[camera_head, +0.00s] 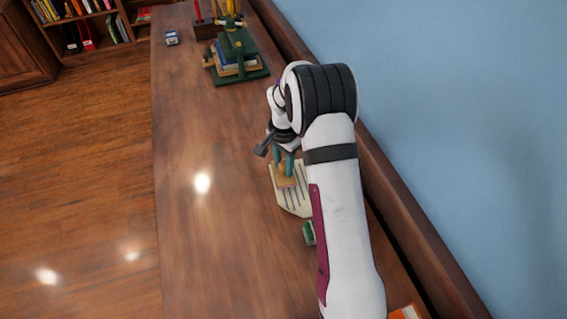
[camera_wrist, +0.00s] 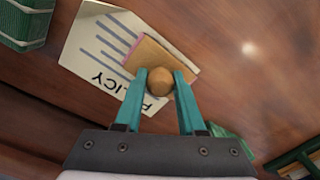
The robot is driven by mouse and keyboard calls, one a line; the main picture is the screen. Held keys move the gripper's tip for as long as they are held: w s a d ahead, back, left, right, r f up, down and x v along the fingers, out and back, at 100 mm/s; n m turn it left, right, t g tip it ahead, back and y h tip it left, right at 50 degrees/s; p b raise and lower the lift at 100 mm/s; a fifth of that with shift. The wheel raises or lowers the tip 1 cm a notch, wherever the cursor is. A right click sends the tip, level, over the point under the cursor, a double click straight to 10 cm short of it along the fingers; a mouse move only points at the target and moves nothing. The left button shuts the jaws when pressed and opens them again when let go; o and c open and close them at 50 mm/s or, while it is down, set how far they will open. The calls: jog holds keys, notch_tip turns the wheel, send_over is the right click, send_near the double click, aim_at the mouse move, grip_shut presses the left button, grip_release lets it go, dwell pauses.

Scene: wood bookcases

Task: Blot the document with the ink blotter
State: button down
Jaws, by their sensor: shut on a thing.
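The document (camera_head: 296,204) is a cream sheet with dark lines, lying flat on the wooden desk. In the wrist view the document (camera_wrist: 82,62) shows the word "POLICY". The ink blotter (camera_head: 286,181) is a tan wooden block with a round knob; in the wrist view the blotter (camera_wrist: 176,57) has a pinkish edge. My gripper (camera_wrist: 160,84) has teal fingers shut on the blotter's knob. The blotter is over one side of the document; I cannot tell whether it touches the sheet. In the head view my gripper (camera_head: 284,165) is partly hidden by my wrist.
A green box (camera_head: 309,232) stands beside the document, partly hidden by my arm. A green press-like stand with books (camera_head: 238,59) and a pen holder (camera_head: 206,29) are at the desk's far end, near a small clock-like object (camera_head: 172,38). The desk's left side is clear.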

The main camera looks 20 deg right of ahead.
jog(key=shift+f, duration=0.6)
dwell(1.1)
jog(key=shift+r, duration=3.6)
